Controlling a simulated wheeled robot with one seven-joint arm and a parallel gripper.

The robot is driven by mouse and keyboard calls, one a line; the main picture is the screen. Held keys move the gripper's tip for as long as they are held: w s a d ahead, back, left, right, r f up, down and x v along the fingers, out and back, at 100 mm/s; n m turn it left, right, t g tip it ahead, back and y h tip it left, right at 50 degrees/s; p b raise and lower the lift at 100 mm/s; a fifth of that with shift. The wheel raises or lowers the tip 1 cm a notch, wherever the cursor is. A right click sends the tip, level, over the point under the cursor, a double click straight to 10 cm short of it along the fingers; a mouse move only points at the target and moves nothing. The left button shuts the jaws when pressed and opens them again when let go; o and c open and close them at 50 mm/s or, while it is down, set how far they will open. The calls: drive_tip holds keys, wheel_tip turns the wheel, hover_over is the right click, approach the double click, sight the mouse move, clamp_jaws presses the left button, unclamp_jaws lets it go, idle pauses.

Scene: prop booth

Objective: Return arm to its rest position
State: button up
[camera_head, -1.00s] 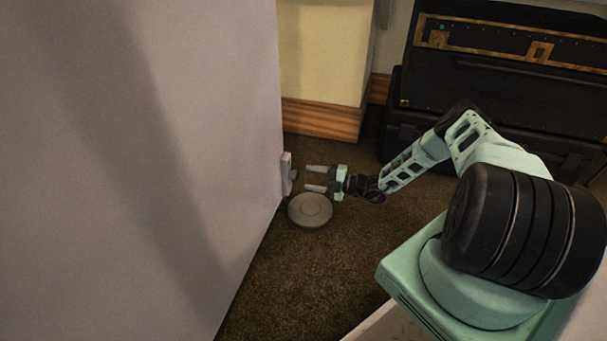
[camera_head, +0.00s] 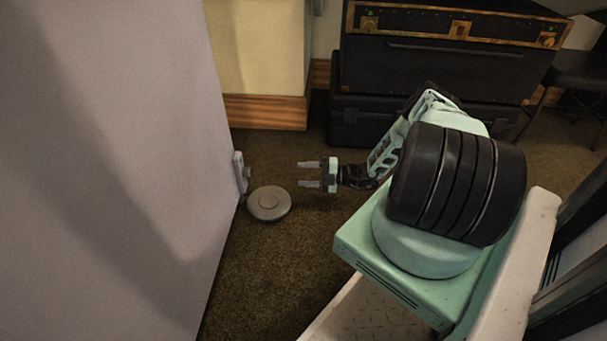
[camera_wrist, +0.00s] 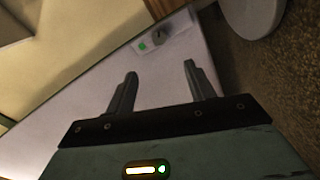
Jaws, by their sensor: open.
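My gripper (camera_head: 310,174) is open and empty, its two grey fingers pointing left over the carpet. In the wrist view my gripper (camera_wrist: 160,82) shows its fingers spread apart with nothing between them. My arm reaches out from my green base and is bent, with the gripper low in front. A gap separates the fingertips from the small light grey fitting (camera_head: 240,172) on the edge of the large grey panel (camera_head: 110,170). The fitting also shows in the wrist view (camera_wrist: 172,34), with a green mark and a dark knob.
A round grey disc (camera_head: 269,203) lies on the brown carpet (camera_head: 260,270) below and left of the gripper. Black cases (camera_head: 440,60) with brass trim stand stacked behind the arm. A yellow wall (camera_head: 258,45) with a wooden skirting (camera_head: 265,112) stands at the back.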

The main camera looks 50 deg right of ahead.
idle(0.3)
drive_tip(key=a+r+n+g, duration=1)
drive_tip(key=r+n+g, duration=0.15)
drive_tip(key=n, duration=0.65)
drive_tip(key=s+a+r+n+h, duration=0.4)
drive_tip(key=r+n, duration=0.4)
drive_tip(key=n, duration=0.2)
drive_tip(key=s+a+r+n+h, duration=0.3)
drive_tip(key=s+a+r+n, duration=0.1)
drive_tip(key=r+n, duration=0.5)
drive_tip(key=s+a+r+n+h, duration=0.35)
drive_tip(key=r+n, duration=0.35)
drive_tip(key=n, duration=0.5)
drive_tip(key=s+a+r+n+g+p, duration=0.1)
drive_tip(key=s+a+r+n+p, duration=0.35)
drive_tip(key=s+a+r, duration=0.35)
drive_tip(key=s+a+r+n+g+p, duration=0.1)
drive_tip(key=s+a+r+n+p, duration=0.4)
drive_tip(key=a, duration=0.6)
wheel_tip(320, 180, up, 35)
drive_tip(key=m+p, duration=0.1)
drive_tip(key=p, duration=3.5)
drive_tip(key=shift+s+r, duration=0.15)
drive_tip(key=shift+s, duration=0.1)
